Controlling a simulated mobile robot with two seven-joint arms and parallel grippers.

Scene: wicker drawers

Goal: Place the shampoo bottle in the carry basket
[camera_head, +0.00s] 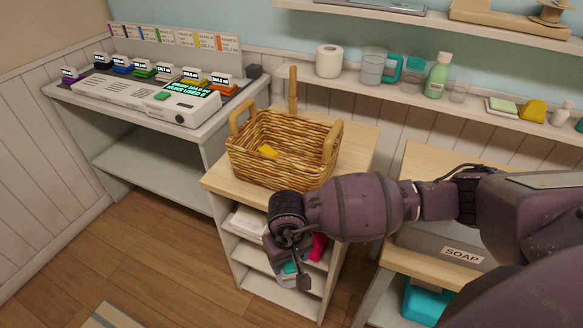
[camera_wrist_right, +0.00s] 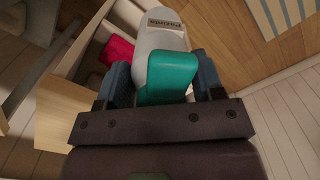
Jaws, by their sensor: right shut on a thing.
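The wicker carry basket (camera_head: 285,160) stands on the wooden top of a small shelf unit, with two side handles and a yellow thing (camera_head: 267,151) inside. My right gripper (camera_head: 291,274) is below the basket, in front of the unit's open shelves. In the right wrist view it is shut on a pale bottle with a teal cap (camera_wrist_right: 168,77), which looks like the shampoo bottle; its label is too small to read surely. In the head view the bottle is mostly hidden by the gripper. My left gripper is not in view.
The shelf unit (camera_head: 268,277) holds white folded cloths (camera_head: 247,222) and a pink-red thing (camera_head: 318,246). A wall shelf behind holds a toilet roll (camera_head: 329,61), a green bottle (camera_head: 437,76) and cups. A box marked SOAP (camera_head: 462,255) is at right. Wooden floor is clear at left.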

